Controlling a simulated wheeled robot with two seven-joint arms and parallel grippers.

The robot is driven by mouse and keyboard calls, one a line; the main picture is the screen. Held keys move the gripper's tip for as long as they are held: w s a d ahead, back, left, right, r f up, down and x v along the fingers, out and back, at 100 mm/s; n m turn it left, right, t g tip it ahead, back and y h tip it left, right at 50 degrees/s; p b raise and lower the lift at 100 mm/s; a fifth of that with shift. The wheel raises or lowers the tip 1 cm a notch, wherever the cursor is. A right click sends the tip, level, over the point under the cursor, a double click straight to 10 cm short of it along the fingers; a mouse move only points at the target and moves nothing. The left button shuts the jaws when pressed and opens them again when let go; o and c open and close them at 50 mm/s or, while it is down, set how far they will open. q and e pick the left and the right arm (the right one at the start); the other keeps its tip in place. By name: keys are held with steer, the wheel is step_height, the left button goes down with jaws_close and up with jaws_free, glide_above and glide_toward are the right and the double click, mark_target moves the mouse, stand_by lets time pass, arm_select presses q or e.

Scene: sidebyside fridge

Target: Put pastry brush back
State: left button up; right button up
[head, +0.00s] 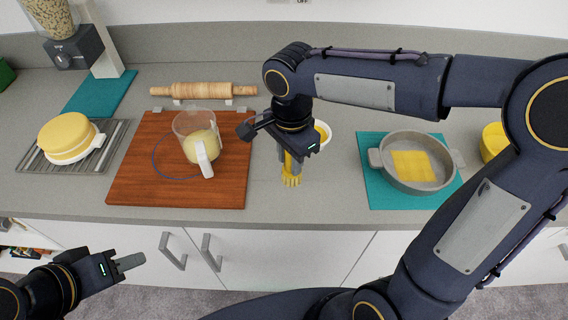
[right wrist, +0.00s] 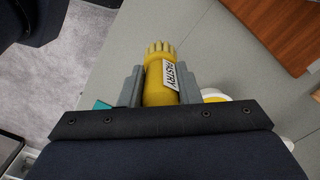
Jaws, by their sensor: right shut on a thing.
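The pastry brush (head: 291,180) is yellow, with a ridged end and a white label reading PASTRY in the right wrist view (right wrist: 160,85). My right gripper (head: 289,163) is shut on it, with a grey finger on each side, over the counter right of the cutting board. In the head view the gripper hides the brush's upper part. I cannot tell whether the brush touches the counter. My left gripper (head: 131,262) is low at the left, in front of the cabinets and away from the brush. Its fingers show side-on, so its opening is unclear.
A white bowl with yellow contents (head: 323,134) stands just behind my right gripper. A wooden cutting board (head: 128,185) with a clear jug (head: 196,137) is to the left. A grey pan (head: 443,166) on a teal mat (head: 378,190) is to the right. A rolling pin (head: 203,90) lies behind.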

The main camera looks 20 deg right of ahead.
mark_target(284, 164)
steer(key=shift+w+a+f, duration=0.2)
steer(key=shift+w+f, duration=0.2)
steer(key=shift+f, duration=0.15)
steer(key=f, duration=0.3)
steer(key=shift+w+a+f, duration=0.15)
steer(key=shift+w+a, duration=0.1)
steer(key=shift+w, duration=0.15)
steer(key=shift+f, duration=0.15)
steer(key=shift+f+b, duration=0.3)
steer(key=shift+f, duration=0.05)
steer(key=o, duration=1.1)
steer(key=shift+r, duration=0.1)
